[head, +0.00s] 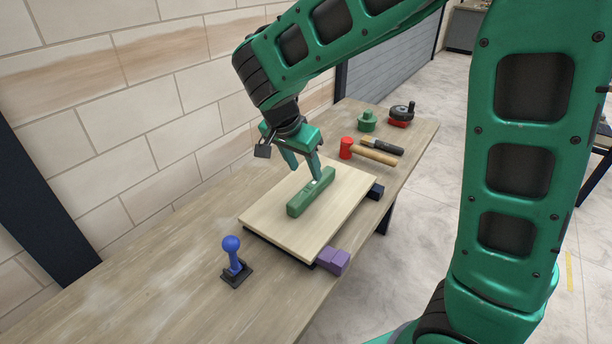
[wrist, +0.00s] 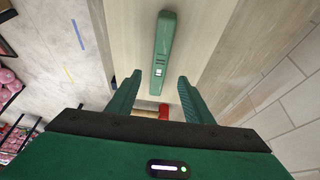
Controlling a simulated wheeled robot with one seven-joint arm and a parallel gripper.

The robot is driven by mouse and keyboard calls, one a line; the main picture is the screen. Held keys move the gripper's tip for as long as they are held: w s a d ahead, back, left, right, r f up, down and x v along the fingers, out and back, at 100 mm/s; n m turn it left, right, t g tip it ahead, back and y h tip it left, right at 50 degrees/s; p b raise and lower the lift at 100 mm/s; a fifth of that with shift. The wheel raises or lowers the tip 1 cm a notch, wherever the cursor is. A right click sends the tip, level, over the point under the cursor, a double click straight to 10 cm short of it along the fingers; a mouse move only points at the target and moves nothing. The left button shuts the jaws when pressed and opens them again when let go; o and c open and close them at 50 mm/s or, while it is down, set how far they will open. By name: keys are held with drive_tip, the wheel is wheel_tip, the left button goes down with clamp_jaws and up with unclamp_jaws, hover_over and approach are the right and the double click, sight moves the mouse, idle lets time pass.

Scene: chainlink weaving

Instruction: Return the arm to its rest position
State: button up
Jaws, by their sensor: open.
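My gripper (head: 303,167) is at the end of my green arm, pointing down above the far end of a green bar-shaped block. Its two fingers are apart; in the wrist view the gripper (wrist: 157,90) shows empty space between the fingertips. The green block (head: 306,197) lies on a pale wooden board (head: 270,220) on the table. In the wrist view the green block (wrist: 162,45) lies ahead of the fingers, with a small light mark near its closer end. I cannot tell the exact gap between fingertips and block.
The wooden table (head: 165,285) stands along a tiled wall (head: 100,120). A blue-knobbed lever (head: 233,262) stands left of the board, a purple block (head: 333,261) at its front edge. A red-headed mallet (head: 368,152), a brush (head: 385,146), a green knob (head: 367,121) and a black-and-red tool (head: 401,114) lie beyond.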

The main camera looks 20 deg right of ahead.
drive_tip(key=shift+s+a+r, duration=0.15)
drive_tip(key=shift+a+r, duration=0.05)
drive_tip(key=shift+r, duration=0.3)
drive_tip(key=s+d+r+n+g+y, duration=0.2)
drive_tip(key=s+d+g, duration=0.1)
drive_tip(key=s+d, duration=1.55)
drive_tip(key=s+d+f+n+y, duration=0.1)
drive_tip(key=s+d+n+y, duration=0.1)
drive_tip(key=s, duration=0.8)
drive_tip(key=shift+s+f, duration=0.2)
drive_tip(key=shift+f, duration=0.2)
